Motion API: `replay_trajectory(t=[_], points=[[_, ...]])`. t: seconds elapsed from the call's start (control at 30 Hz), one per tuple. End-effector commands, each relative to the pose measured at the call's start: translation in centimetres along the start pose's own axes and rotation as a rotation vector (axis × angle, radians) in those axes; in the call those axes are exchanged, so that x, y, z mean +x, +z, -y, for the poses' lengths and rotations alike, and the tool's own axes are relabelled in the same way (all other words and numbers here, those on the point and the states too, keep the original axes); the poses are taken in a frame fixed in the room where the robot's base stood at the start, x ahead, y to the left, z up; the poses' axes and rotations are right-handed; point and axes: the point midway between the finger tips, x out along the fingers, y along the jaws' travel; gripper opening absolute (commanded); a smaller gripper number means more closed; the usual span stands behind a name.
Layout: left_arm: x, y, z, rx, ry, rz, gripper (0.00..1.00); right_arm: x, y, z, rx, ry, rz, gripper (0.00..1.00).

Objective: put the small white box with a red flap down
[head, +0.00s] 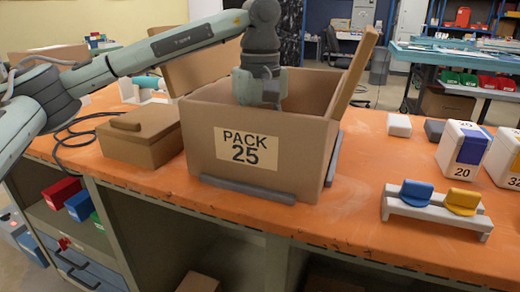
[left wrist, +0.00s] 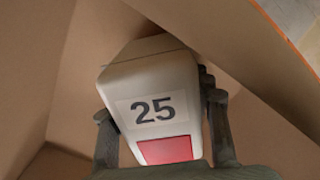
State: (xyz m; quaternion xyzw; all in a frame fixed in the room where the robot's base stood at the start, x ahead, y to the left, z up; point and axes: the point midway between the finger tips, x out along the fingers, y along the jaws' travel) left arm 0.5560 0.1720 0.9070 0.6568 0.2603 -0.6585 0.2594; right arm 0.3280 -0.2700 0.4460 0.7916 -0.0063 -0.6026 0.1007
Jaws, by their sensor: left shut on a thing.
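The small white box with a red flap (left wrist: 152,85) shows in the left wrist view, marked 25 and held tilted between my left gripper's fingers (left wrist: 165,135). The red flap (left wrist: 166,150) is at its near end. Cardboard walls surround it in that view. In the head view my left gripper (head: 258,98) reaches down into the open cardboard box marked PACK 25 (head: 215,158). Its fingertips and the white box are hidden there behind the front wall. Whether the white box touches the carton's bottom cannot be told. My right gripper is not in view.
A closed brown box (head: 140,138) stands left of the carton on the orange bench (head: 345,205). A rack with blue and yellow flaps (head: 436,208) and white boxes marked 20 (head: 460,152) and 32 (head: 505,160) stand at the right. The carton's raised flap (head: 357,72) leans at its right.

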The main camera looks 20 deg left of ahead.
Motion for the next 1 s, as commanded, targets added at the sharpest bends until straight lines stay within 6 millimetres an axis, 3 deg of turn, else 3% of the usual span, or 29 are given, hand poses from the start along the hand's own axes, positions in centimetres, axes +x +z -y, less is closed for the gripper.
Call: replay_trajectory(t=[0.37,0.4,0.57,0.87,1.0], points=[[0.3,0.0,-0.1,0.0,0.004,-0.002,0.03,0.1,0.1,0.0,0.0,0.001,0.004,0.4],[0.4,0.0,0.0,0.0,0.003,-0.001,0.5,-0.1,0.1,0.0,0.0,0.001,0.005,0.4],[0.3,0.0,0.0,0.0,0.003,-0.001,0.7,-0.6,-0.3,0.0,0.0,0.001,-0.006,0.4],[0.2,0.0,0.0,0.0,0.003,-0.001,0.7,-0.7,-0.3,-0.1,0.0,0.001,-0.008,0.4],[-0.7,0.0,-0.1,0.0,0.004,-0.002,0.7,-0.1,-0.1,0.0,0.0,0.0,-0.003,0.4]])
